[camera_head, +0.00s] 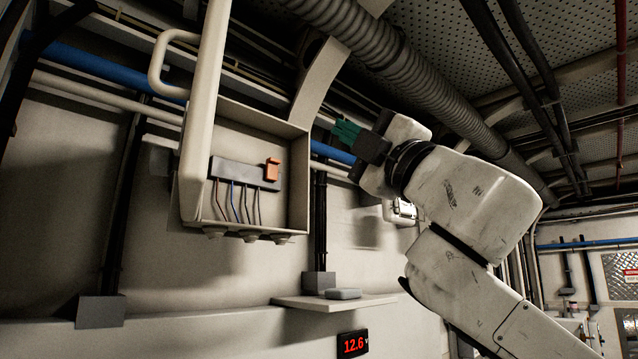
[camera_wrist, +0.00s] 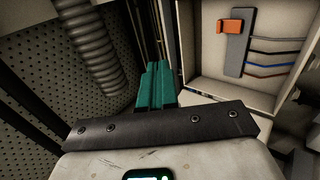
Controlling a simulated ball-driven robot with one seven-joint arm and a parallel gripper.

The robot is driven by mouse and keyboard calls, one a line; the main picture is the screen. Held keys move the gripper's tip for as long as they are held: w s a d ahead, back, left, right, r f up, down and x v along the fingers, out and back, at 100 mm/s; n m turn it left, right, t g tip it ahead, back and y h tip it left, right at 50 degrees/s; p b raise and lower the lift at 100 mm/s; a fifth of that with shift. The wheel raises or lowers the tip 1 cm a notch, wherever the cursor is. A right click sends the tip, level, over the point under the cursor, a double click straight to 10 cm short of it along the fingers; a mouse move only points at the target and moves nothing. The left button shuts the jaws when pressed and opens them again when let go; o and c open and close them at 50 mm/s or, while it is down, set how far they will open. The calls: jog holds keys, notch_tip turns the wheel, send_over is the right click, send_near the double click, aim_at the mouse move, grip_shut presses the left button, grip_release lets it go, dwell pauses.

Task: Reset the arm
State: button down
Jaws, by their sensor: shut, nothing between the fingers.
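My gripper (camera_head: 346,132) has green fingers and is at the end of my white arm, to the right of the open box in the head view. Its fingers point left toward the upper right corner of the box and look clear of it. In the wrist view the green fingers (camera_wrist: 157,86) are together, with nothing between them. The open wall box (camera_head: 299,190) holds a grey block (camera_head: 233,173) with an orange piece (camera_head: 272,170) at its right end and several thin wires below.
The box's door (camera_head: 207,90) stands open with a handle (camera_head: 163,62). A corrugated duct (camera_head: 400,70) runs above my arm. A shelf (camera_head: 300,301) with a grey item (camera_head: 343,294) juts out below.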

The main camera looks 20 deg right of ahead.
jog(key=w+d+f+m+g+h, duration=0.1)
jog(key=w+d+f+m+h, duration=0.2)
jog(key=f+m, duration=0.35)
jog(key=w+d+f+m+g+h, duration=0.15)
jog(key=d+f+m+h, duration=0.25)
jog(key=f, duration=0.5)
jog(key=w+d+f+m+g+h, duration=0.1)
jog(key=w+d+f+m+h, duration=0.3)
jog(key=f, duration=0.3)
notch_tip(320, 180, down, 29)
jog(key=s+a+m+g+y, duration=0.1)
jog(key=a+m+g, duration=0.1)
jog(key=m+g, duration=0.45)
jog(key=s+a+f+g+y, duration=0.1)
jog(key=s+a+f+g, duration=0.15)
jog(key=s+f, duration=0.7)
jog(key=s+a+f+g, duration=0.1)
jog(key=s+f+g, duration=0.4)
jog(key=f, duration=0.7)
jog(key=s+a+f+g+y, duration=0.1)
jog(key=s+a+f+g, duration=0.1)
jog(key=s+f, duration=0.75)
jog(key=s+d+f+m+g, duration=0.1)
jog(key=s+f+g, duration=0.3)
jog(key=s, duration=0.9)
notch_tip(320, 180, down, 2)
jog(key=shift+s+f, duration=0.25)
jog(key=shift+s, duration=0.05)
